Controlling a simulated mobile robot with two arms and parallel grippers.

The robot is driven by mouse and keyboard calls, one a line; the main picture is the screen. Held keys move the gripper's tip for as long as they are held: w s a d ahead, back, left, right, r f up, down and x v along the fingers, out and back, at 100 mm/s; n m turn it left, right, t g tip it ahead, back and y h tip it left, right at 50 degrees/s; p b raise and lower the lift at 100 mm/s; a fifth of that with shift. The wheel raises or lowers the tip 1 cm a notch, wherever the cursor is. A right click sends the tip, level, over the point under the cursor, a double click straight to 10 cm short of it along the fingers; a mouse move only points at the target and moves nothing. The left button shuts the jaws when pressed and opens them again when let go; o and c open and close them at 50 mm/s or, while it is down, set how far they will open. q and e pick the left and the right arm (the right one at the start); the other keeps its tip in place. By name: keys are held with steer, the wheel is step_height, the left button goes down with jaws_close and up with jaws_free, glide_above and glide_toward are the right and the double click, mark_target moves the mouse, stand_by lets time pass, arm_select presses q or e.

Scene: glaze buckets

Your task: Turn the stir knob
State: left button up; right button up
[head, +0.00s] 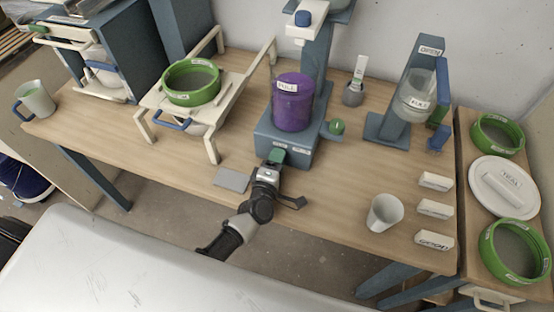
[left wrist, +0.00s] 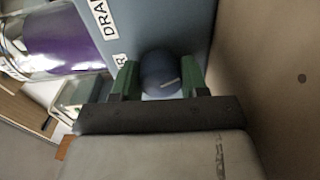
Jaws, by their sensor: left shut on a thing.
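The stir knob is a dark blue round knob (left wrist: 160,74) on the front face of the blue-grey mixer base (head: 262,130). In the left wrist view it sits between the green fingers of my left gripper (left wrist: 158,80), which is shut on it. A label ending in "R" is partly hidden beside it, and a label starting "DRA" is farther along the face. In the head view my left gripper (head: 276,157) reaches the front of the base and hides the knob. A purple bucket (head: 291,104) stands on the base. My right gripper is not in view.
A green sieve (head: 191,82) rests on a cream stand to the left. A white cup (head: 384,213) and several labelled blocks are on the right. A stand with a clear vessel (head: 416,95) is behind them. The wooden table (head: 335,185) is clear between base and cup.

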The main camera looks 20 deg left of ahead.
arm_select(q)
steer(key=shift+f, duration=0.1)
steer(key=o, duration=0.9)
steer(key=s, duration=0.5)
steer(key=s+b, duration=0.1)
steer(key=s, duration=0.5)
steer(key=shift+a+r, duration=0.1)
steer(key=shift+r, duration=0.1)
